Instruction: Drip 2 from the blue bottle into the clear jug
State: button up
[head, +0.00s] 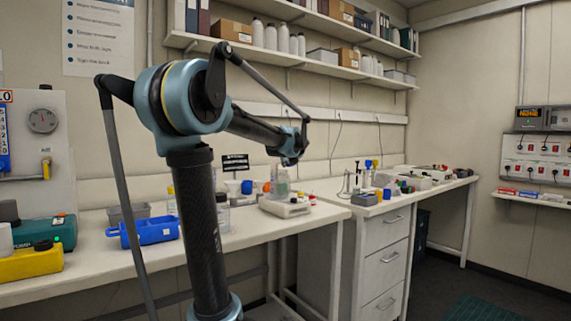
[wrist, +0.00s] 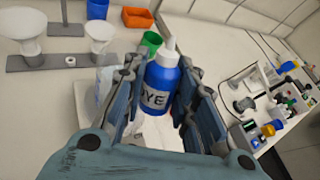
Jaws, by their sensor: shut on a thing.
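The blue bottle (wrist: 160,85) has a white nozzle and a label that reads "DYE". It sits between the two fingers of my gripper (wrist: 164,72), which is shut on it in the wrist view. In the head view my gripper (head: 290,160) is above the clear jug (head: 280,187), and I cannot make out the bottle there. The jug stands on a white scale-like device (head: 286,209). In the wrist view the clear jug (wrist: 104,82) is partly hidden behind the left finger. I cannot tell the bottle's exact tilt or see any drop.
A green cup (wrist: 151,41), an orange container (wrist: 138,18) and a blue cup (wrist: 97,9) stand beyond the bottle. Funnels on a stand (wrist: 45,62) are at left. The bench front (head: 245,238) has bare room.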

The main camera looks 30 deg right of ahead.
jog(key=g, duration=0.2)
jog(key=s+r+n+g, duration=0.1)
jog(key=shift+s+g+y, duration=0.15)
jog(key=shift+g+y, duration=0.15)
jog(key=shift+g, duration=0.1)
jog(key=shift+s+d+r+n+g, duration=0.15)
jog(key=shift+r+n+g, duration=0.1)
jog(key=shift+g, duration=0.25)
jog(key=shift+s+a+r+n+g, duration=0.15)
jog(key=shift+n+g, duration=0.1)
jog(key=shift+g, duration=0.25)
jog(key=shift+w+r+n+g, duration=0.35)
jog(key=shift+w+r+g, duration=0.1)
jog(key=shift+g, duration=0.6)
jog(key=shift+w+r+n+g, duration=0.3)
jog(key=shift+w+r+g, duration=0.15)
jog(key=shift+g, duration=0.55)
jog(key=shift+w+r+n+g, duration=0.4)
jog(key=shift+w+g, duration=0.1)
jog(key=shift+g, duration=0.55)
jog(key=shift+w+a+r+n+g, duration=0.1)
jog(key=shift+w+r+n+g, duration=0.1)
jog(key=shift+w+r+g, duration=0.4)
jog(key=shift+w+a+r+n+g, duration=0.15)
jog(key=shift+w+g, duration=0.2)
jog(key=shift+g, duration=0.55)
jog(key=shift+w+d, duration=0.1)
